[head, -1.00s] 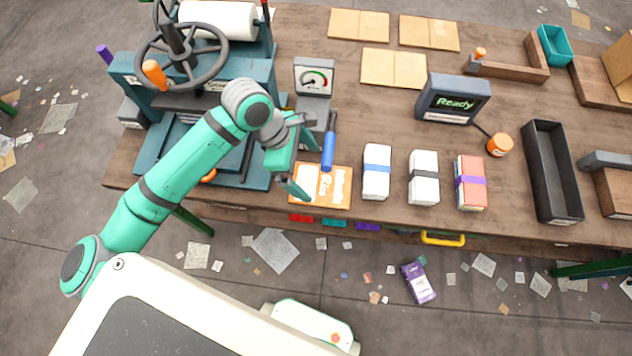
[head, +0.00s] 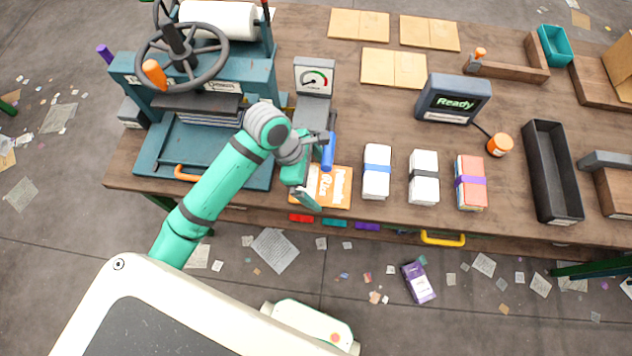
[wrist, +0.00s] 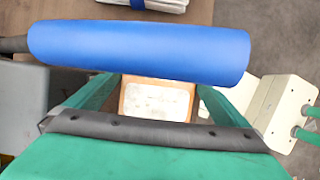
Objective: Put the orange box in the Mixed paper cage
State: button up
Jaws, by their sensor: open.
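The orange box (head: 342,183) with white lettering lies flat near the front edge of the bench, partly hidden by my gripper. My gripper (head: 312,186) is over the box's left part in the head view, with its fingers apart. In the wrist view, the box's pale label and orange-brown edge (wrist: 156,101) show between the open fingers of my gripper (wrist: 157,98). I cannot tell whether the fingers touch it. A blue handle (head: 328,151) stands close beside my gripper; it crosses the wrist view (wrist: 140,52). No cage labelled Mixed paper is in view.
Wrapped bundles with blue (head: 376,172), black (head: 424,178) and purple (head: 471,183) bands lie right of the box. A gauge device (head: 313,76) and a press with a handwheel (head: 182,50) stand behind and left. A dark tray (head: 549,172) is farther right.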

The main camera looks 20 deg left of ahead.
jog(key=shift+c, duration=0.3)
jog(key=c, duration=0.7)
jog(key=shift+c, duration=0.3)
jog(key=shift+r, duration=0.1)
